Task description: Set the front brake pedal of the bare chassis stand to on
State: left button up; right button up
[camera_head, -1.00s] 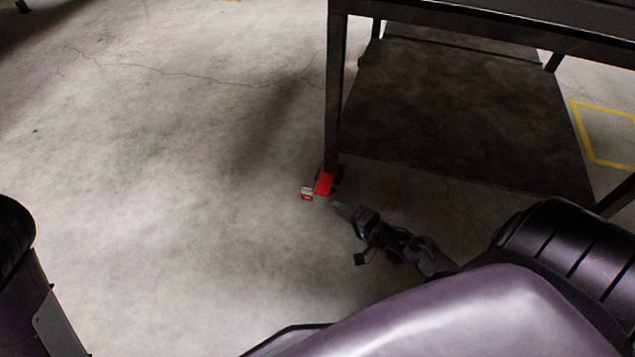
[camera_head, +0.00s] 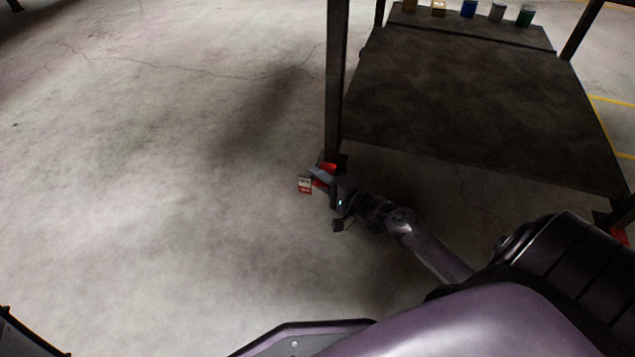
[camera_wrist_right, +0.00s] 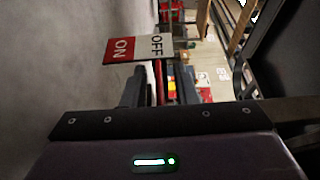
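The red brake pedal (camera_head: 328,166) is at the foot of the stand's near left leg (camera_head: 335,90). A small red and white label plate (camera_head: 304,186) sticks out beside it. In the right wrist view the plate (camera_wrist_right: 138,49) reads ON on its red half and OFF on its white half. My right gripper (camera_head: 321,175) is at the pedal, partly covering it. In the right wrist view the fingers (camera_wrist_right: 159,88) stand apart, with a narrow red strip between them. I cannot tell whether they touch the pedal or which way it is set. My left gripper is out of view.
Another red part (camera_head: 620,235) shows at the right leg's foot. Open concrete floor (camera_head: 160,190) lies to the left.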

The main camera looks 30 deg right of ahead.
jog(key=shift+w, duration=0.2)
jog(key=shift+c, duration=0.5)
grip_shut()
dwell(0.8)
